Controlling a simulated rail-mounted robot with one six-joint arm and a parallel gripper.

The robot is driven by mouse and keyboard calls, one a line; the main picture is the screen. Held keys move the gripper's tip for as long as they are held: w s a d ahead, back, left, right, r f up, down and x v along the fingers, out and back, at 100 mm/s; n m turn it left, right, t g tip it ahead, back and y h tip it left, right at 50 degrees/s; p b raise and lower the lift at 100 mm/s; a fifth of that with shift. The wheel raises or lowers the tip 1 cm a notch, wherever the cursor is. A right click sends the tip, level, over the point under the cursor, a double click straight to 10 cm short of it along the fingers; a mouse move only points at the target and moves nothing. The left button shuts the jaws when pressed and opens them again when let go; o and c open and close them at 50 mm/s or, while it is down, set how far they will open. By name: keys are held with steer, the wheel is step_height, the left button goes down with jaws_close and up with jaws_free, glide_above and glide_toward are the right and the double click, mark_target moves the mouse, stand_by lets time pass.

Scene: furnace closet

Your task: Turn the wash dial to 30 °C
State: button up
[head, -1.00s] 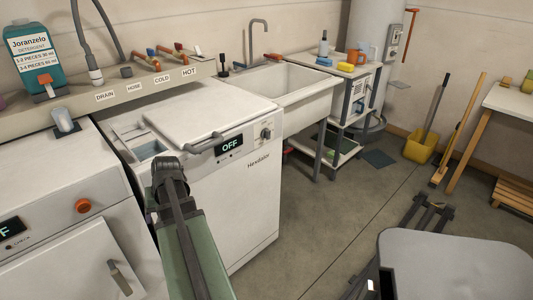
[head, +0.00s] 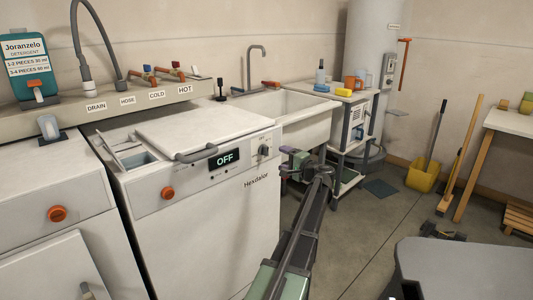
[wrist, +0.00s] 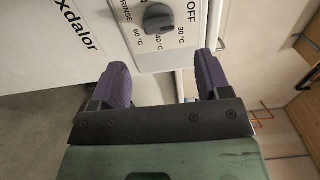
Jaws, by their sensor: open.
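The wash dial (head: 264,151) is a small grey knob on the upper right front of the white washing machine (head: 240,205). Its display (head: 225,160) reads OFF. In the wrist view the dial (wrist: 158,18) is ringed by the labels OFF, 30 °C, 40 °C, 60 °C and RINSE. I cannot tell which label it points to. My gripper (wrist: 162,68) is open, its two purple fingers apart and empty. The dial lies beyond the gap between the fingertips, untouched. In the head view my gripper (head: 288,161) is just right of the dial.
An orange button (head: 167,192) sits on the washer's front, left of the display. The lid handle (head: 197,153) juts out above the panel. A sink (head: 300,110) stands behind on the right, beside a small shelf unit (head: 355,125). The floor (head: 385,220) to the right is mostly clear.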

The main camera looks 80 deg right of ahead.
mark_target(268, 152)
steer(key=x, duration=0.9)
steer(key=shift+w+d, duration=0.15)
steer(key=shift+w, duration=0.15)
steer(key=shift+c, duration=0.3)
steer(key=c, duration=0.8)
steer(key=shift+m, duration=0.3)
steer(key=m, duration=0.9)
